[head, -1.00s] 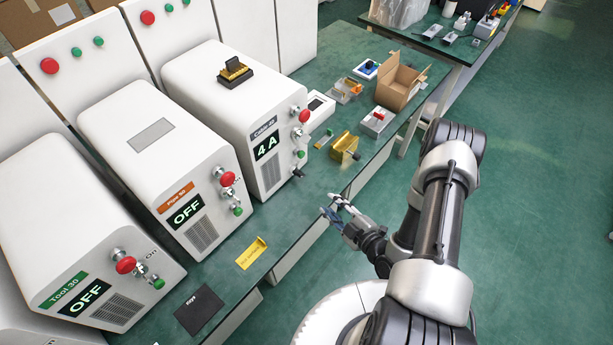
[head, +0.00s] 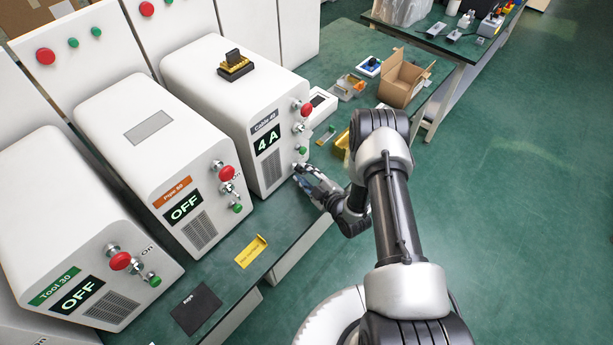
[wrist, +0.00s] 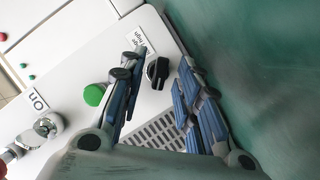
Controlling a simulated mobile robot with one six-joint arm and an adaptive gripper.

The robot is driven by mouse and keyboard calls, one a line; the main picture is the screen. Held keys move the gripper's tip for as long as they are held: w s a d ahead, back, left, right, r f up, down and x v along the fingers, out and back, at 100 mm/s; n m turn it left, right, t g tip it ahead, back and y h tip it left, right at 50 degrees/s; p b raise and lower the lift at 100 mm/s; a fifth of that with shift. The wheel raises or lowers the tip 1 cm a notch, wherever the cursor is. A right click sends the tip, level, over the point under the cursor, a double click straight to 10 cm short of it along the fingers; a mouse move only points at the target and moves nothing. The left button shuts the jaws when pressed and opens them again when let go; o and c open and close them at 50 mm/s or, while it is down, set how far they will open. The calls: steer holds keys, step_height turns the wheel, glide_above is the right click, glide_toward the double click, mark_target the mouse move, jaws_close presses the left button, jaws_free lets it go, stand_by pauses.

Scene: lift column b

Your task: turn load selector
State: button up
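The load selector is a black rotary knob (wrist: 158,72) on the front of the white Cable 40 unit (head: 215,95), whose display (head: 267,140) reads 4 A. In the wrist view my gripper (wrist: 165,65) is open, with one blue-padded finger on each side of the knob. I cannot tell whether either finger touches it. The small labels beside the knob are only partly legible; "high" can be read.
A green button (wrist: 94,95) sits close to the left finger. A red button (head: 307,110) and a key switch are higher on the panel. The Pipe 50 (head: 150,125) and Tool 30 (head: 70,205) units read OFF. A cardboard box (head: 405,80) stands at the bench's far end.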

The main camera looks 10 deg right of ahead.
steer(key=shift+c, duration=0.6)
jaws_close()
